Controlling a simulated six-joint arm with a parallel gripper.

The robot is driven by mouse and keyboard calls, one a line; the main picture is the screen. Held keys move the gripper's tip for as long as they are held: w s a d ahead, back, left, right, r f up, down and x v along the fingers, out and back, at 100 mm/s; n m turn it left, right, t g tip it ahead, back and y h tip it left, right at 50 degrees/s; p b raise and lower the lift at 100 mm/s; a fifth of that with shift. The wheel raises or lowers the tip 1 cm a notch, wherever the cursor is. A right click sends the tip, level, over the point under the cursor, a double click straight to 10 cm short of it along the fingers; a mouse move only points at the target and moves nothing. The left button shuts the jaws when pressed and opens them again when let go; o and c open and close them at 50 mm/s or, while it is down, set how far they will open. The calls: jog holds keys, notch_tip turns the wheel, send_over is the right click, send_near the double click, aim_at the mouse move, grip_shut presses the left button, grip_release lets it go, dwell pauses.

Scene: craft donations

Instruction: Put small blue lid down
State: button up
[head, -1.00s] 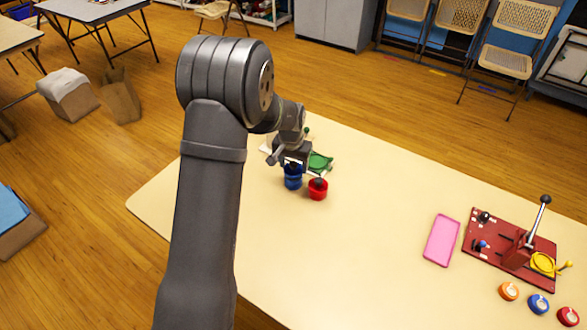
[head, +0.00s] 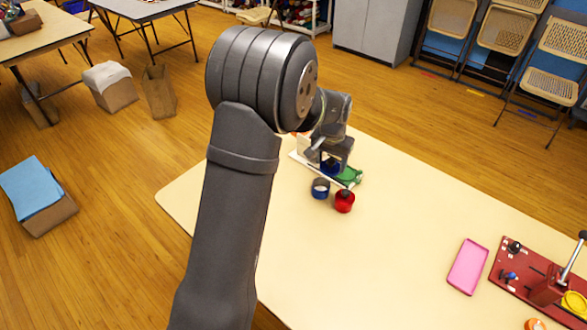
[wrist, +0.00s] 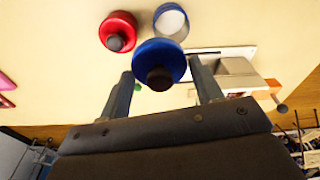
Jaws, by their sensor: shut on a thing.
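The small blue lid (wrist: 158,56) with its dark knob is between the fingers of my gripper (wrist: 161,72) in the wrist view. My gripper is shut on it. In the head view the small blue lid (head: 329,169) shows under my gripper (head: 330,163), just behind the blue pot. The blue pot (wrist: 171,18) stands open with a pale inside; it also shows in the head view (head: 320,190). The lid is apart from the pot's mouth in the head view. Whether the lid touches anything below is hard to tell.
A red pot (head: 344,202) with a dark knob stands right of the blue pot. A green piece (head: 350,175) and a pale board (head: 304,160) lie close to my gripper. A pink tray (head: 467,267) and a red board (head: 516,279) are at right. The middle of the table is clear.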

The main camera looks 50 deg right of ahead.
jog(key=w+f, duration=0.3)
jog(key=w, duration=0.3)
jog(key=w+f, duration=0.3)
jog(key=w, duration=0.4)
jog(key=w+f, duration=0.2)
jog(key=w, duration=0.4)
jog(key=shift+w+f, duration=0.4)
jog(key=shift+f, duration=2)
jog(key=shift+f, duration=0.1)
jog(key=o, duration=0.9)
jog(key=shift+o, duration=0.2)
notch_tip(320, 180, up, 12)
jog(key=a, duration=0.1)
jog(key=shift+s+a, duration=0.15)
